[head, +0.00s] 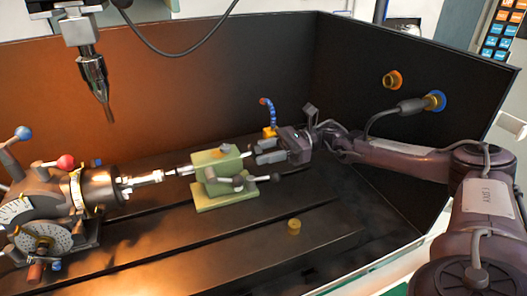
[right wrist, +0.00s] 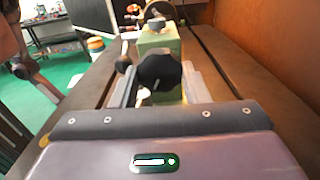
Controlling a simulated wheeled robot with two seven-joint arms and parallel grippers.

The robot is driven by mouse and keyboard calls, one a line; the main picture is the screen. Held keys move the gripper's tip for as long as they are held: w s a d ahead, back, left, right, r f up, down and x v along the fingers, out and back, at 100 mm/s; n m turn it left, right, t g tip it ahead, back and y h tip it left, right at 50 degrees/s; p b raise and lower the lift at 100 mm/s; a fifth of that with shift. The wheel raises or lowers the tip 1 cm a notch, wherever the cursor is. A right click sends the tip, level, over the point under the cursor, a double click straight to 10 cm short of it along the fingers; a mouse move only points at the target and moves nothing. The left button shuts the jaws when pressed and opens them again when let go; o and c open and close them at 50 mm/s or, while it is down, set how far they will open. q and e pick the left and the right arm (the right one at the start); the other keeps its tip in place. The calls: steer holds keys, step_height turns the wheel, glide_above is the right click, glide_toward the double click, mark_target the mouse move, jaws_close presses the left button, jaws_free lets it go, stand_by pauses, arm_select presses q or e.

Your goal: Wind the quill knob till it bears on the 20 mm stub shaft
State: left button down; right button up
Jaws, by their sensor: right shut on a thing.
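The silver stub shaft (head: 145,178) sticks out rightward from the indexing chuck (head: 98,187) in the head view. The thin quill (head: 182,170) of the green tailstock (head: 213,181) points at its free end. Whether they touch or a small gap stays between them, I cannot tell. My right gripper (head: 258,153) is at the tailstock's right end, shut on the quill knob, which its fingers mostly hide there. In the right wrist view the black lobed quill knob (right wrist: 160,70) sits between the two fingers, with the green tailstock (right wrist: 158,40) behind. My left gripper is not in view.
A spindle with a pointed tool (head: 93,75) hangs above at the upper left. A clamp lever (head: 240,182) stands on the tailstock's front. Dark walls enclose the back and right; the front table is mostly clear.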

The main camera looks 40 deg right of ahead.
steer(key=shift+m, duration=0.3)
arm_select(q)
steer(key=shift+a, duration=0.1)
arm_select(e)
steer(key=m, duration=2.7)
steer(key=shift+r+m, duration=0.25)
steer(key=shift+m, duration=0.15)
